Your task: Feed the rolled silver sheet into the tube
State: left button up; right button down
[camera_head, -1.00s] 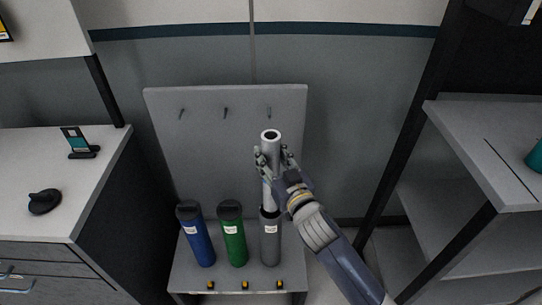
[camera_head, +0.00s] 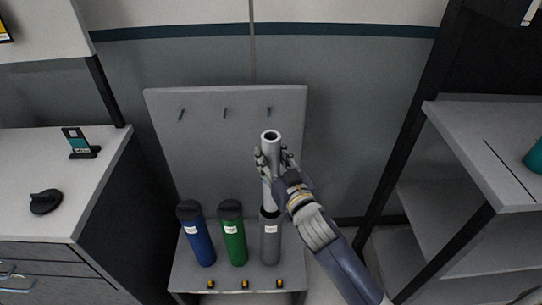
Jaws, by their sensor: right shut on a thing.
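The rolled silver sheet (camera_head: 270,146) stands upright above the grey tube (camera_head: 270,245), its hollow top end facing up. My right gripper (camera_head: 272,161) is shut around the upper part of the roll. The lower end of the roll meets the dark open mouth of the grey tube and appears to be inside it; how deep is hidden. The grey tube stands upright on the rack and has a white label. My left gripper is not in view.
A blue tube (camera_head: 198,236) and a green tube (camera_head: 232,237), both with dark caps, stand left of the grey tube on the rack (camera_head: 188,280). The rack's back panel (camera_head: 215,150) has pegs. A white counter (camera_head: 100,170) is at left, shelves (camera_head: 470,165) at right.

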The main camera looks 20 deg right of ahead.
jog(key=shift+f, duration=0.1)
notch_tip(320, 180, down, 10)
jog(key=b, duration=0.7)
dwell(1.2)
jog(key=c, duration=0.9)
grip_release()
jog(key=shift+c, duration=0.2)
jog(key=shift+s, duration=0.15)
jog(key=s+d, duration=0.1)
jog(key=s, duration=1)
jog(key=shift+s+d, duration=0.15)
jog(key=shift+s, duration=0.2)
